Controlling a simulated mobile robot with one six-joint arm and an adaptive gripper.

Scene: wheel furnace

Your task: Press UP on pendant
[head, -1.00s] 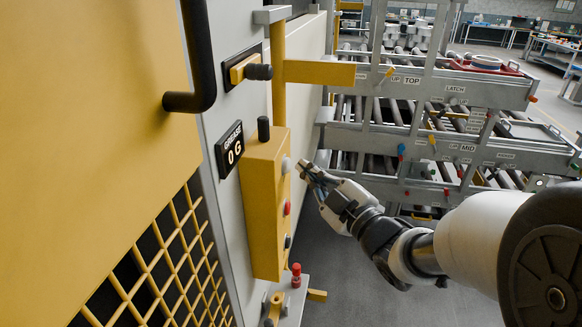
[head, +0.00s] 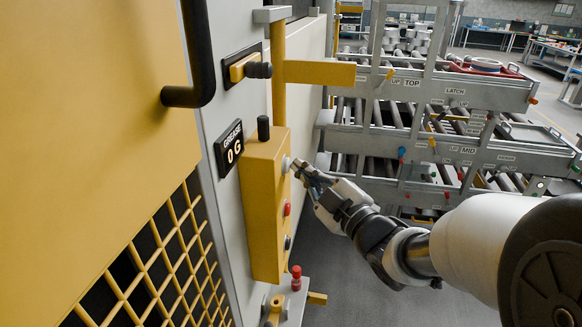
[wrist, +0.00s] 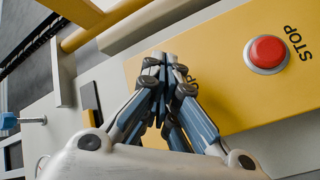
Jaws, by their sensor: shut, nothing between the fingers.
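The pendant (head: 262,205) is a tall yellow box on the machine's side, with buttons along its right-hand face. Its top button (head: 286,164) is pale, and a red button (head: 287,208) and a dark button (head: 287,242) sit below it. My gripper (head: 297,165) is shut and empty, its tips at the pale top button; I cannot tell whether the button is pushed in. In the wrist view the closed fingers (wrist: 165,65) point at the yellow face (wrist: 225,95) and hide the button there. A partly covered label shows beside them. The red button (wrist: 267,53) is marked STOP.
A GREASE display (head: 229,147) reading "0 G" is left of the pendant. A black handle (head: 195,60) and a yellow bar (head: 318,73) stick out above. Roller racks (head: 420,140) stand at the right. Grey floor is clear below my arm.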

